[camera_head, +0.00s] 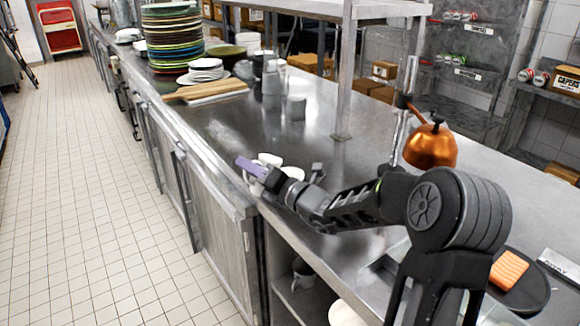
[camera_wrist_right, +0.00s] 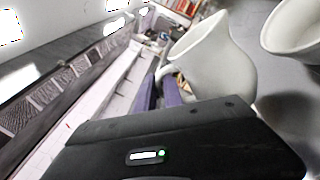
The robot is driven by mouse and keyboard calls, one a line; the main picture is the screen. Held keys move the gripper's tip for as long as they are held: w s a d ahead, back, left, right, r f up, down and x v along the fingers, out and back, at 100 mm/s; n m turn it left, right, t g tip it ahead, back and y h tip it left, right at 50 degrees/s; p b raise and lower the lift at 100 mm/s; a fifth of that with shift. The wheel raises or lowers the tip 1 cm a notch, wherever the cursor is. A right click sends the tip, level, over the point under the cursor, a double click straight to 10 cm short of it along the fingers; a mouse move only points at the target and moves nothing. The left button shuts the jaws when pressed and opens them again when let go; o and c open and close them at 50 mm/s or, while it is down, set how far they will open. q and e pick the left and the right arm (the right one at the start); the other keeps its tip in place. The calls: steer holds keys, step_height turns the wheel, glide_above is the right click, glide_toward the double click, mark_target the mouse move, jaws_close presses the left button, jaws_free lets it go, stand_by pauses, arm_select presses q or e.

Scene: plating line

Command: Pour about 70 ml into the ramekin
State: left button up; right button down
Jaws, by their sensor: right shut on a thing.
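My right gripper (camera_head: 250,167), with purple fingers, is over the front edge of the steel counter. In the wrist view its fingers (camera_wrist_right: 163,95) are shut on the handle of a white jug (camera_wrist_right: 210,55). The jug (camera_head: 269,159) shows small behind the fingers in the head view and looks roughly upright. A second white vessel (camera_wrist_right: 297,28) stands close beside it in the wrist view; it shows partly behind the gripper in the head view (camera_head: 293,172). I cannot tell which vessel is the ramekin. The liquid in the jug is hidden. My left gripper is out of view.
The steel counter (camera_head: 340,165) has clear room beyond the gripper. A dark plate (camera_head: 535,297) holds an orange piece.

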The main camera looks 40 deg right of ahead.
mark_target(262, 161)
steer(key=d+r+m+p, duration=0.1)
steer(key=r, duration=0.1)
steer(key=d+r+m+p, duration=0.1)
steer(key=d+r+p, duration=0.1)
steer(key=shift+w+m+t, duration=0.1)
steer(key=shift+m+t, duration=0.2)
steer(key=shift+m, duration=0.1)
steer(key=shift+d+f+m+h, duration=0.15)
steer(key=shift+d+m+h, duration=0.25)
steer(key=shift+m, duration=0.3)
steer(key=shift+d+p, duration=0.2)
steer(key=shift+p, duration=0.15)
steer(key=shift+d+f+m, duration=0.15)
steer(key=shift+d+m, duration=0.2)
steer(key=shift+m, duration=0.55)
steer(key=shift+d+f+m+t, duration=0.1)
steer(key=shift+d+m+t, duration=0.05)
steer(key=shift+m+t, duration=0.2)
steer(key=shift+d+r+m+h+p, duration=0.35)
steer(key=shift+d+r+m, duration=0.15)
steer(key=shift+m, duration=0.35)
steer(key=shift+w+d+m, duration=0.1)
steer(key=shift+d+m, duration=0.1)
steer(key=shift+m, duration=0.2)
steer(key=shift+d+f+m, duration=0.25)
steer(key=shift+d+m, duration=0.1)
steer(key=shift+m, duration=0.45)
